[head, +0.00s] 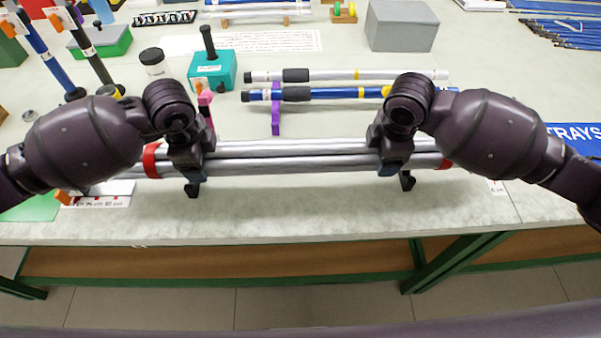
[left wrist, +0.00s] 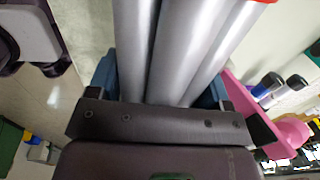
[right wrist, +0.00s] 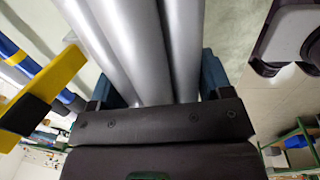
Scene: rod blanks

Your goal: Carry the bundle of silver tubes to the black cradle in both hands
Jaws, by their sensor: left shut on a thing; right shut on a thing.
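The bundle of silver tubes (head: 290,160) lies level across the head view, parallel to the table's front edge, with a red band near each end. My left gripper (head: 192,181) is shut around its left part, and my right gripper (head: 398,176) around its right part. The tubes run between the jaws in the left wrist view (left wrist: 180,50) and in the right wrist view (right wrist: 140,50). The bundle is over the table's front strip; its height above the surface is hard to tell. I cannot make out the black cradle in any view.
Behind the bundle, a silver rod (head: 345,75) and a blue rod (head: 335,93) lie near a purple support (head: 276,112). A teal box (head: 213,72) and a jar (head: 153,62) stand back left, a grey box (head: 402,28) at back.

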